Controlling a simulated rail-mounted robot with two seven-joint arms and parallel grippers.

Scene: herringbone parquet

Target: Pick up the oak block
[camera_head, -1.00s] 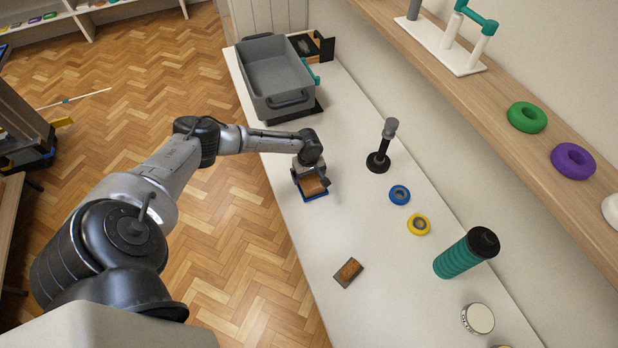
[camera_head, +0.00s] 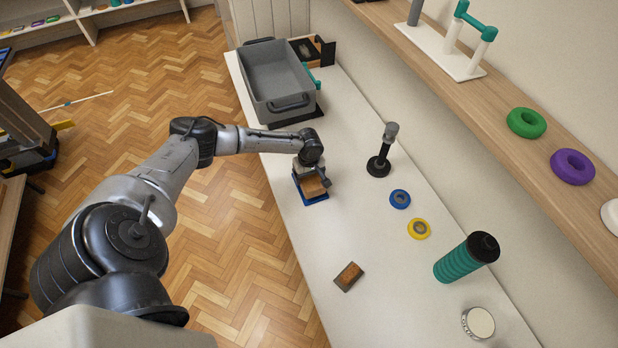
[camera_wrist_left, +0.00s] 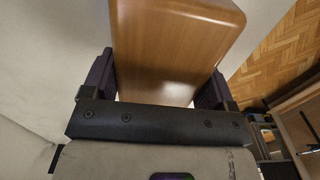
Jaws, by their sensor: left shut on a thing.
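The oak block (camera_wrist_left: 175,45) is a smooth brown wooden block with rounded edges. It fills the space between the two dark fingers of my left gripper (camera_wrist_left: 160,85) in the left wrist view, and the gripper is shut on it. In the head view my left gripper (camera_head: 312,182) points down over the left part of the white table. The block (camera_head: 312,188) shows there only in part, with a blue edge (camera_head: 316,200) around or below it. I cannot tell how far it is off the table. My right gripper is not in view.
A grey bin (camera_head: 275,80) stands at the table's far end. A black stand (camera_head: 379,165), a blue ring (camera_head: 400,199), a yellow ring (camera_head: 418,229), a teal cylinder (camera_head: 460,262), a round tin (camera_head: 478,323) and a small brown block (camera_head: 349,276) are on the table. A shelf (camera_head: 520,160) runs along the right.

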